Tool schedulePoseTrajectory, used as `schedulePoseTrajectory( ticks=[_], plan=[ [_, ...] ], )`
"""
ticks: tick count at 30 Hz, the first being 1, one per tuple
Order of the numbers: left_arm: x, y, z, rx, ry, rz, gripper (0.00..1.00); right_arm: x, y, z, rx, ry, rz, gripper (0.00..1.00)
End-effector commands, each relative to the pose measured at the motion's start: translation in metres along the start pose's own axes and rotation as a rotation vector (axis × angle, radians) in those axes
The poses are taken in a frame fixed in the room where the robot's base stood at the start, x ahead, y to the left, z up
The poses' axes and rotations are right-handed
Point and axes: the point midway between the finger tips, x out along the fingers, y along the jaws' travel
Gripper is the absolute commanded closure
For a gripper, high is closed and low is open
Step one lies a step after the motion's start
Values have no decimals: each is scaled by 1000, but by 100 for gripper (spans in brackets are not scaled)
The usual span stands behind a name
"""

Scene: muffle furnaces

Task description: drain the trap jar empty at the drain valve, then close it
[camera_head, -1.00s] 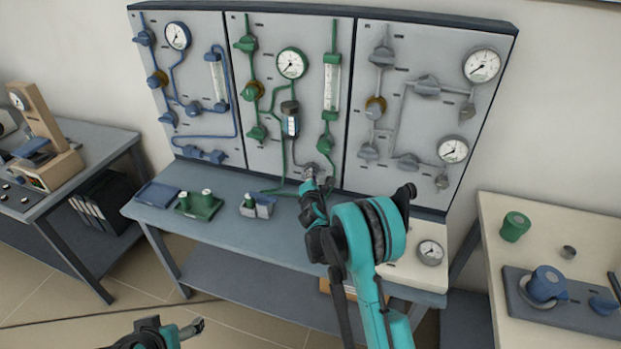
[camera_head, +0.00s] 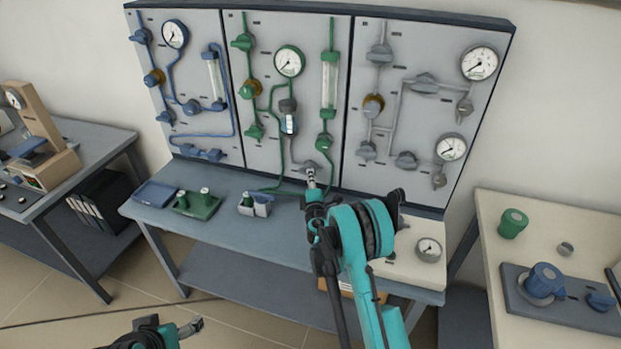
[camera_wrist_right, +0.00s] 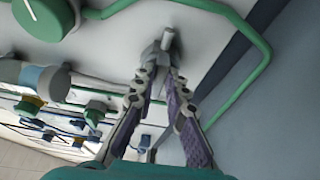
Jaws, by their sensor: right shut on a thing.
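The trap jar (camera_head: 289,122) hangs on the middle green-piped panel, below a grey cap. Its lower part looks pale with some blue, but its liquid level is too small to read. The grey drain valve (camera_head: 307,167) is at the panel's lower edge, below the jar. My right gripper (camera_head: 312,183) reaches up to it and is shut on its handle. In the right wrist view, the fingertips (camera_wrist_right: 160,74) close around the grey handle (camera_wrist_right: 167,38). My left gripper (camera_head: 191,326) is low at the front, away from the panel; its finger gap is unclear.
A green tray (camera_head: 207,209) and a small grey holder (camera_head: 262,207) stand on the bench left of my right arm. A loose gauge (camera_head: 429,249) lies to its right. Green pipes (camera_wrist_right: 246,70) run close around the valve.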

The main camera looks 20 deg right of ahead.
Motion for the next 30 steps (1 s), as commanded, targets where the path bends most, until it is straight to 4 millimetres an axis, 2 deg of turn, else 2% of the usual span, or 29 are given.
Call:
schedulePoseTrajectory(
  ticks=[16,17,18,19,30],
  plan=[
    [0,0,0,0,0,0,21,0,-1,0,20,-1,7,100],
    [0,0,0,0,0,0,21,0,-1,0,20,-1,7,82],
    [0,0,0,0,0,0,21,0,-1,0,20,-1,7,72],
    [0,0,0,0,0,0,21,0,-1,0,20,-1,7,66],
    [0,0,0,0,0,0,21,-6,0,0,19,-1,7,66]
  ],
)
